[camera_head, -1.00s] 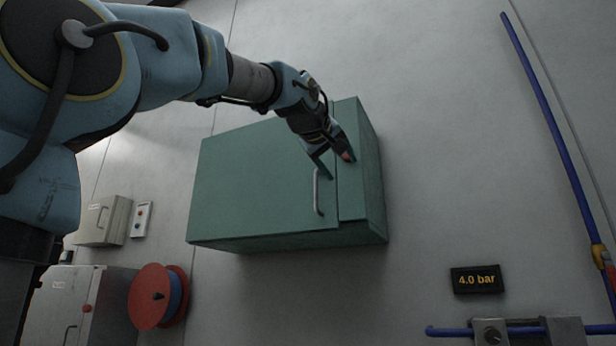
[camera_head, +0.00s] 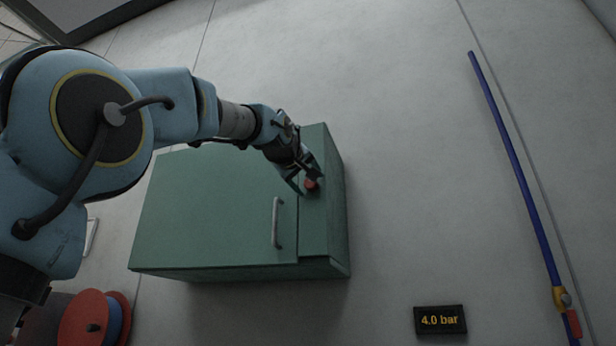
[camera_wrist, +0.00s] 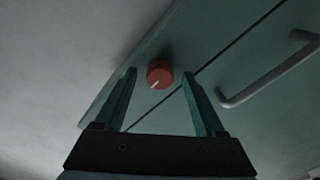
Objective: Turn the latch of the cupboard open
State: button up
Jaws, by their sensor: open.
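The green cupboard (camera_head: 200,225) is on the grey wall, its door shut. The latch is a round red knob (camera_head: 311,184) on the narrow panel right of the door; in the wrist view the red latch (camera_wrist: 160,72) carries a white mark line. My gripper (camera_head: 303,186) is open at the latch. In the wrist view my gripper's two fingers (camera_wrist: 160,80) point toward the panel, with the latch seen between their tips. I cannot tell whether the fingers touch it. The door's grey handle (camera_head: 277,222) also shows in the wrist view (camera_wrist: 268,78).
A blue pipe (camera_head: 515,165) with a valve runs down the wall at the right. A black "4.0 bar" display (camera_head: 440,320) is below right. A red reel (camera_head: 87,322) is at lower left.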

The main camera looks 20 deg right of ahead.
jog(key=shift+w+d, duration=0.15)
grip_shut()
dwell(0.6)
